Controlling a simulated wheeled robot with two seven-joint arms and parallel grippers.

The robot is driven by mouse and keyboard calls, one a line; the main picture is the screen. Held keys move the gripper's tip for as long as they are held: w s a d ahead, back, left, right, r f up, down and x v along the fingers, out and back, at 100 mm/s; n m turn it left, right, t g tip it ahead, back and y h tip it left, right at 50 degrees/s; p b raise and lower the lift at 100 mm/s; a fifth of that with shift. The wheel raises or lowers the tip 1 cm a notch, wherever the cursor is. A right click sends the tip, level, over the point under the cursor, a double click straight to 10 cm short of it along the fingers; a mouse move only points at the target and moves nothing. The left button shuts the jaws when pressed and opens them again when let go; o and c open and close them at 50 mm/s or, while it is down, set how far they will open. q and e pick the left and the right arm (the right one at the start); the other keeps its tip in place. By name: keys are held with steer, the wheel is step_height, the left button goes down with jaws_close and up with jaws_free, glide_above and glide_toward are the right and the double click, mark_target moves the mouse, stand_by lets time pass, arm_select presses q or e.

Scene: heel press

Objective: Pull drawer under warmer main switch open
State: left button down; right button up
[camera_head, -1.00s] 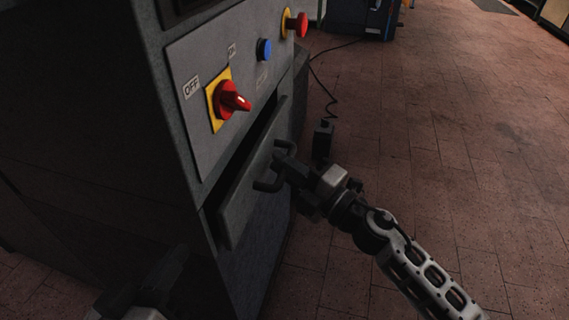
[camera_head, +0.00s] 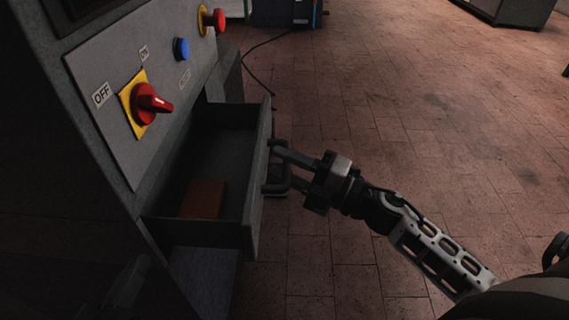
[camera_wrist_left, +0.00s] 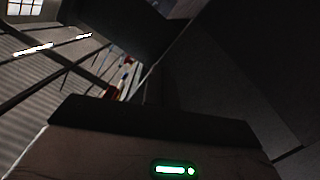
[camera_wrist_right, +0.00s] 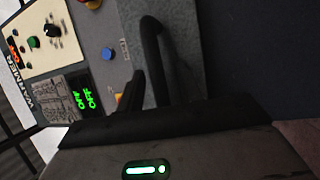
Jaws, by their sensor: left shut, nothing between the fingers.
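The drawer (camera_head: 247,205) under the panel with the red warmer main switch (camera_head: 150,103) stands well open. Its inside shows, with a reddish-brown block (camera_head: 203,198) on the bottom. Its dark U-shaped handle (camera_head: 278,187) is on the drawer front; the handle also shows in the right wrist view (camera_wrist_right: 152,40). My right gripper (camera_head: 296,170) is at the handle with its fingers apart, one reaching in by the handle bar. Exact contact is unclear. My left gripper (camera_head: 130,285) is dim at the lower left, away from the drawer. It is shut and empty.
The panel also carries a blue button (camera_head: 181,49) and a red knob on yellow (camera_head: 214,19). A black cable (camera_head: 262,72) lies on the floor behind the drawer. The tiled floor (camera_head: 400,120) to the right is clear.

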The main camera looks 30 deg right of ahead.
stand_by(0.3)
arm_select(q)
steer(key=shift+s+a+f+m+y+p, duration=0.2)
steer(key=shift+f+m+y+p, duration=0.15)
steer(key=shift+p, duration=0.6)
steer(key=shift+f+g, duration=0.2)
steer(key=shift+g, duration=0.1)
arm_select(e)
steer(key=v, duration=1.6)
arm_select(q)
steer(key=shift+w+r, duration=0.1)
arm_select(e)
steer(key=shift+r, duration=0.15)
